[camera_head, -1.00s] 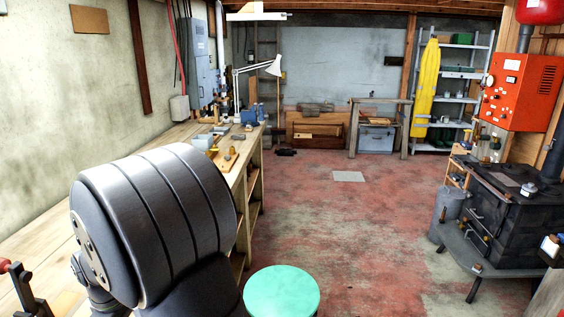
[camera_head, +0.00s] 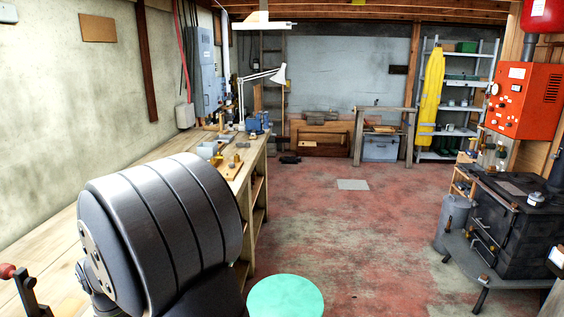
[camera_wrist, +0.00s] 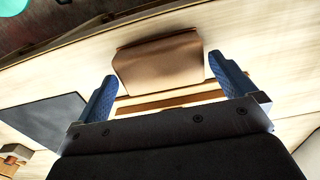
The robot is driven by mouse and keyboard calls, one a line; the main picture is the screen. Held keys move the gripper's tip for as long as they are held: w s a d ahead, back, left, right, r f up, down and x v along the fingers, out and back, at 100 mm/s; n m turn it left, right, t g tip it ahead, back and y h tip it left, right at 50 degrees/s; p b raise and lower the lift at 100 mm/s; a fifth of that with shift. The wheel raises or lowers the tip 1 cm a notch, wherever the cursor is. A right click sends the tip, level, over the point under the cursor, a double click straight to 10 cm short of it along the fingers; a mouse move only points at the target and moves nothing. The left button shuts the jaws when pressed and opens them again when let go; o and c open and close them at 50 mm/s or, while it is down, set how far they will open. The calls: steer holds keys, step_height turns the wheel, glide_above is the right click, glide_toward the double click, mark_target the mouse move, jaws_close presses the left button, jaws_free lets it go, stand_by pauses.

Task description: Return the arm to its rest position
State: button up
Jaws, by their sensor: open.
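My gripper (camera_wrist: 164,68) shows in the wrist view with its two blue fingers spread wide apart and nothing held between them. Beyond the fingers, a brown, smooth-faced piece (camera_wrist: 158,62) lies on the pale wooden bench top (camera_wrist: 60,75). I cannot tell how far the fingertips are above it. In the head view the gripper is not visible. A large dark grey ribbed cylinder, which looks like part of my arm, fills the lower left there.
The workbench (camera_head: 150,158) runs along the left wall with a lamp (camera_head: 277,75), a blue vise (camera_head: 257,123) and small items at its far end. A teal stool (camera_head: 285,298) stands beside it. A black stove (camera_head: 512,225) is at right. The floor (camera_head: 345,235) between is largely clear.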

step_height(320, 180, down, 2)
steer(key=shift+f, duration=0.1)
step_height(320, 180, up, 5)
steer(key=shift+w+d+f, duration=0.1)
steer(key=shift+f, duration=0.05)
steer(key=w+d+r, duration=0.5)
steer(key=d+r, duration=0.2)
steer(key=d, duration=0.4)
steer(key=w+d+f+m, duration=0.8)
steer(key=w+d+f, duration=0.1)
steer(key=d+f, duration=0.3)
steer(key=w+d+f+m, duration=0.8)
steer(key=w+d+f, duration=0.1)
steer(key=d+f, duration=0.3)
steer(key=shift+w+d+f, duration=0.15)
steer(key=shift+d+f, duration=0.05)
steer(key=shift+f, duration=0.35)
